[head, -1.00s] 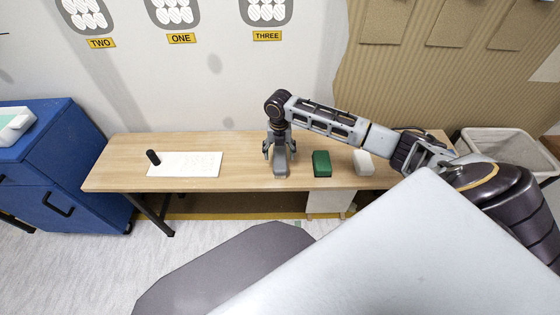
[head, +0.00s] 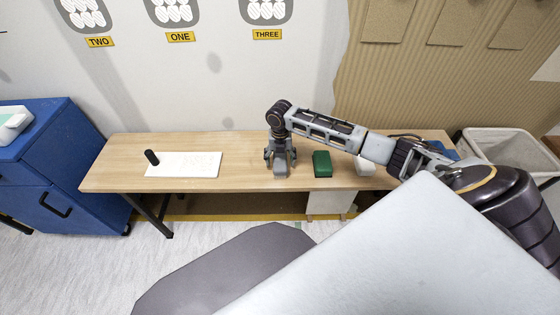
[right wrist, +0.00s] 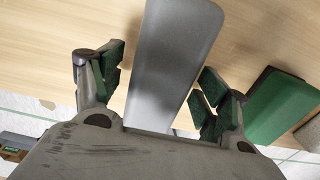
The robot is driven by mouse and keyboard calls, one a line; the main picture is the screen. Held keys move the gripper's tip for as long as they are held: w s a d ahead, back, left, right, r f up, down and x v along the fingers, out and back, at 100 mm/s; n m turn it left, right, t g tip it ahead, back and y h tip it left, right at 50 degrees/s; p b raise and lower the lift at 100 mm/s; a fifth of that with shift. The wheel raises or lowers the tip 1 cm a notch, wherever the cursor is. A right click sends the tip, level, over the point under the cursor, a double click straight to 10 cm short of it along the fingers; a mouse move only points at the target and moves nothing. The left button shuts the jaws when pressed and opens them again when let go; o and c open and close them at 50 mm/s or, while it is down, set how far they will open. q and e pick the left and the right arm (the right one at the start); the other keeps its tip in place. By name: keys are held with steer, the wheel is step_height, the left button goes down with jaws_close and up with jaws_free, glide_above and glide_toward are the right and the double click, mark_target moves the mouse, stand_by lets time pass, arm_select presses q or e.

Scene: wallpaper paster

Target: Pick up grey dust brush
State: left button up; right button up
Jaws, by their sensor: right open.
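The grey dust brush (head: 281,171) lies on the wooden table, below my right gripper (head: 281,160) in the head view. In the right wrist view the grey brush (right wrist: 172,60) runs lengthwise between the two open fingers of the right gripper (right wrist: 161,82). There is a gap on each side, and I see no finger closed on it. My left gripper is not in view.
A green block (head: 322,164) lies just right of the brush, and a white block (head: 364,166) lies beyond it, partly behind my arm. A white board (head: 195,164) with a black handle (head: 152,157) is at the table's left. The wooden table (head: 245,170) is bare between.

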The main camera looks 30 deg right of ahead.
mark_target(280, 156)
steer(key=c, duration=1.2)
steer(key=shift+r, duration=0.1)
steer(key=shift+r, duration=0.65)
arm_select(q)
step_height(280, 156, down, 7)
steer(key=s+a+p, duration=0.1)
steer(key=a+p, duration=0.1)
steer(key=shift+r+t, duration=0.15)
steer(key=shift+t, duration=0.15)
arm_select(e)
steer(key=shift+r, duration=4.3)
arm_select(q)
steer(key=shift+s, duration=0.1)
arm_select(e)
steer(key=o, duration=0.4)
steer(key=shift+w, duration=0.1)
steer(key=shift+c, duration=1)
